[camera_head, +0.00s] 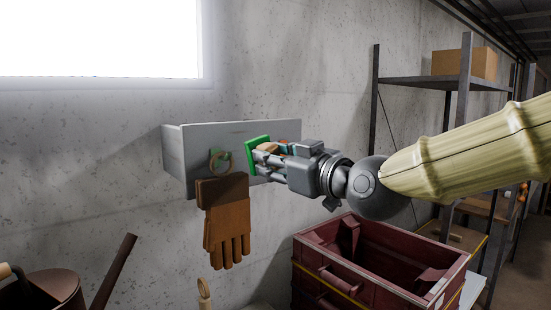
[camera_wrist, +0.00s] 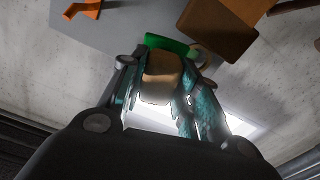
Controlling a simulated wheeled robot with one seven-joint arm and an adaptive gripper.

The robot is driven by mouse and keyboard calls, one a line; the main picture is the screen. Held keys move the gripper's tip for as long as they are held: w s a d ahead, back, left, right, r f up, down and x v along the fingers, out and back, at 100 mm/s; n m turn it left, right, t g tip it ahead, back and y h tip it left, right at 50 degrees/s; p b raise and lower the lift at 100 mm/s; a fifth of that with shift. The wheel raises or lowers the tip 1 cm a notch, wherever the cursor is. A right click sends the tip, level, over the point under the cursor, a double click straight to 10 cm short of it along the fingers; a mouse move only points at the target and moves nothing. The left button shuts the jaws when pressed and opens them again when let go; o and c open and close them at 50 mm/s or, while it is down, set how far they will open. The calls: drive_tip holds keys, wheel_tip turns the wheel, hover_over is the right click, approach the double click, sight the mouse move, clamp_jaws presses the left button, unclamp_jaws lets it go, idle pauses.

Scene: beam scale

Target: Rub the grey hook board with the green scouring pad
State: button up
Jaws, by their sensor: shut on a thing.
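The grey hook board (camera_head: 200,137) is fixed to the concrete wall in the head view; it also shows in the wrist view (camera_wrist: 116,28). The green scouring pad (camera_head: 254,150) stands flat-side toward the board's front, near its middle. In the wrist view the pad (camera_wrist: 168,43) is a green strip with a tan block (camera_wrist: 160,78) behind it. My gripper (camera_head: 270,157) is shut on the tan block that backs the pad. The pad looks at or very close to the board; I cannot tell whether they touch.
A brown glove (camera_head: 228,222) hangs by a ring (camera_head: 220,162) from the board, just left of the pad. A dark red crate (camera_head: 340,270) stands below my arm. A shelf (camera_head: 440,82) with a cardboard box (camera_head: 463,64) is at right. A brown bucket (camera_head: 50,290) is lower left.

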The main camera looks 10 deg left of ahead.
drive_tip(key=shift+p+x, duration=0.55)
drive_tip(key=shift+x, duration=2.4)
drive_tip(key=shift+x, duration=0.95)
drive_tip(key=shift+r, duration=0.1)
drive_tip(key=w+d, duration=0.2)
drive_tip(key=w, duration=0.1)
drive_tip(key=shift+w+d+b, duration=0.15)
drive_tip(key=shift+d+b, duration=0.1)
drive_tip(key=shift+b, duration=0.1)
drive_tip(key=shift+s+a+b, duration=0.55)
drive_tip(key=shift+s+a, duration=0.75)
drive_tip(key=shift+s, duration=0.35)
drive_tip(key=shift+d, duration=0.1)
